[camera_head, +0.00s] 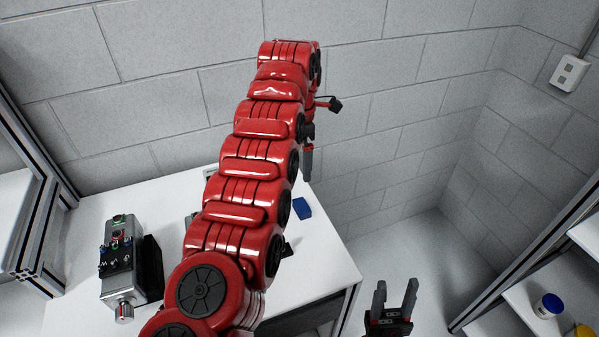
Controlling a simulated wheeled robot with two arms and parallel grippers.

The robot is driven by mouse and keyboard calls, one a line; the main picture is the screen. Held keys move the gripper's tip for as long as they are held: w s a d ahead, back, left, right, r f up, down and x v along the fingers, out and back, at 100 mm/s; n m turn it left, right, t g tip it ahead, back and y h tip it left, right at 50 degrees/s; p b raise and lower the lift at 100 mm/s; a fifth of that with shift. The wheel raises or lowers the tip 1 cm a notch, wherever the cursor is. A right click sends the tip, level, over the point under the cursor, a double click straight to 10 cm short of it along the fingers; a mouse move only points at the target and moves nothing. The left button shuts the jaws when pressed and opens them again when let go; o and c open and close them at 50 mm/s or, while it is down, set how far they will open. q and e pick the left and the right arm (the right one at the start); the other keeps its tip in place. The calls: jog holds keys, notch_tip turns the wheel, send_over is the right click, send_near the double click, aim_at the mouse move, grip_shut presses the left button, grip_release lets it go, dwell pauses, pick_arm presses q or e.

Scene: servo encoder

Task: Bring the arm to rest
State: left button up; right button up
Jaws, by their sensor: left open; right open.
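My red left arm (250,165) reaches up and away across the middle of the view, over the white table (330,268). My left gripper (308,160) shows only in part beside the arm's far end, with a grey finger pointing down. The arm hides the rest of it, and I see nothing held. My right gripper (396,296) is at the lower right, past the table's right edge. Its two dark fingers point up and stand apart, with nothing between them.
A grey servo device (122,262) stands at the table's left. A small blue block (302,208) lies near the right edge. A grey block wall (400,110) rises behind. Shelves at right hold a blue-lidded jar (548,306). Floor shows clear between table and shelves.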

pick_arm(q)
jog(key=shift+r, duration=0.55)
